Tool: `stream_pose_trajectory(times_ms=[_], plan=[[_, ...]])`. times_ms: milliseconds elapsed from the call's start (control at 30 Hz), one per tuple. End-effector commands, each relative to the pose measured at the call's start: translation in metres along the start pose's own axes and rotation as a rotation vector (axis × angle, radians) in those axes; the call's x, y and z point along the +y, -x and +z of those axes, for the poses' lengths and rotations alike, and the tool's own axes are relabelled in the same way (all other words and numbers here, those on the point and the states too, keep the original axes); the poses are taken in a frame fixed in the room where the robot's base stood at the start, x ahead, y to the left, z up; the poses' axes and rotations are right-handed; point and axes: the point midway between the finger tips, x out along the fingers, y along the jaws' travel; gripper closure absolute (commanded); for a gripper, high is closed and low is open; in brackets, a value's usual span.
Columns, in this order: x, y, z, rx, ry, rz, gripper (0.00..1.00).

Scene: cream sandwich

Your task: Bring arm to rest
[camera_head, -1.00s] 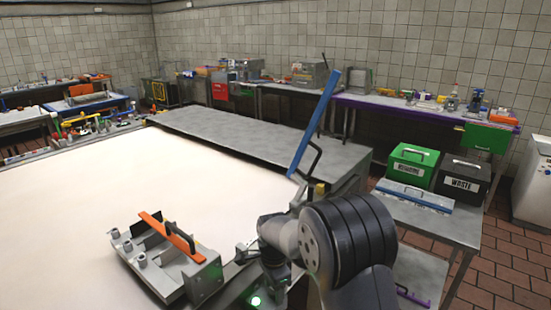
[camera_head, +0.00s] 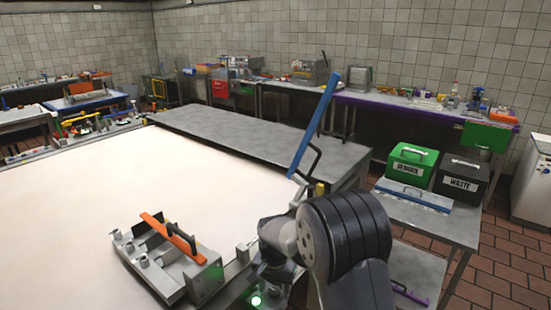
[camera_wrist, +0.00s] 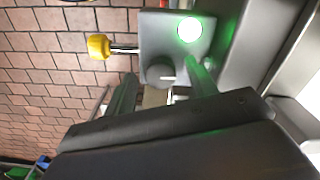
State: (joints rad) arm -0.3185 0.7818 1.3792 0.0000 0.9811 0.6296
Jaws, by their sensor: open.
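My arm (camera_head: 345,238) is folded low at the bottom right of the head view, beside the right edge of the white table surface (camera_head: 150,180). In the wrist view my gripper (camera_wrist: 158,84) is open, with its two fingers apart and nothing seen held between them. Beyond the fingers is a grey box-like fixture (camera_wrist: 170,35) with a lit green lamp (camera_wrist: 189,30) and a yellow knob (camera_wrist: 98,46) on a rod. I cannot tell whether the fingers touch it. In the head view the fingertips are not clearly visible.
A grey fixture with an orange bar (camera_head: 168,235) stands on the white surface left of my arm. A blue bar (camera_head: 315,122) rises behind my arm. Green (camera_head: 412,162) and black (camera_head: 460,178) boxes stand on a side table at right. Brick floor (camera_wrist: 45,75) lies below.

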Motion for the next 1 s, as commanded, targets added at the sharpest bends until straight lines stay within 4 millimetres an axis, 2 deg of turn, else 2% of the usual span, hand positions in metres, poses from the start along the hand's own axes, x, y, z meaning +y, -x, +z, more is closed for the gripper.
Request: stream_pose_trajectory(times_ms=[700,1000], plan=[[0.0013,0.002,-0.0002,-0.001,0.577,0.0,0.46],[0.0014,0.0006,-0.0005,0.0,0.715,0.0,0.46]])
